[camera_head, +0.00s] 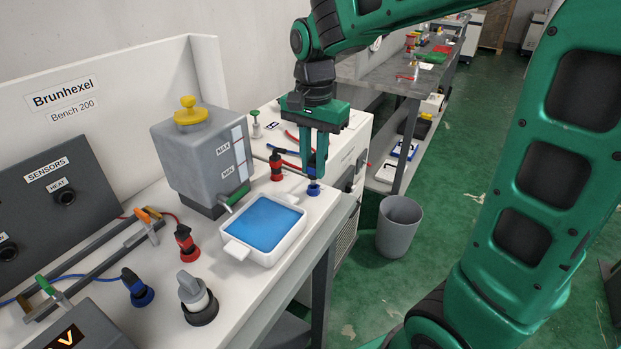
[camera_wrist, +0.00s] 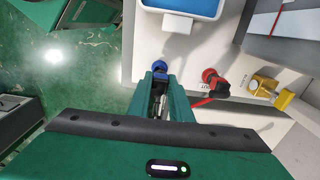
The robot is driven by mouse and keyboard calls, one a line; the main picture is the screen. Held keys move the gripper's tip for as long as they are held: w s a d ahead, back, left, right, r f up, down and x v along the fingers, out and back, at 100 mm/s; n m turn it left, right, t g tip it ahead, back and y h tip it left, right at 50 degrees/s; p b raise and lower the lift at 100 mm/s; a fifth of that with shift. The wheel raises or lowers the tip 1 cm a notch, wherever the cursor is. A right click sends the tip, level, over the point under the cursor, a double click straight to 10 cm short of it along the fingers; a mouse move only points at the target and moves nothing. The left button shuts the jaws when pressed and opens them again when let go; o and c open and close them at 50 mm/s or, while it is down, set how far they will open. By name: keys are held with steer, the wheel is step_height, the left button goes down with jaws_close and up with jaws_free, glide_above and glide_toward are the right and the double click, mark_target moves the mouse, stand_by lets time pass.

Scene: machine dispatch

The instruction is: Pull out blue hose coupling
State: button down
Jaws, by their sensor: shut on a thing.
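The blue hose coupling (camera_head: 314,188) is at the right part of the white bench top, near its edge. My gripper (camera_head: 315,172) points down over it and is shut on it. In the wrist view, the blue end of the coupling (camera_wrist: 159,67) shows just beyond my fingertips (camera_wrist: 158,78). My fingers hide most of its body. I cannot tell whether it is fully seated or partly lifted. A blue hose runs in from the left behind my fingers.
A red coupling (camera_head: 277,166) stands close to the left of my gripper. A white tray (camera_head: 229,247) with blue liquid is in front, and a grey tank (camera_head: 190,160) with a yellow cap is left. A bin (camera_head: 399,226) stands on the open green floor.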

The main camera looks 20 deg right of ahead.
steer(key=shift+r, duration=1.9)
steer(key=shift+r, duration=0.1)
steer(key=shift+r, duration=1.25)
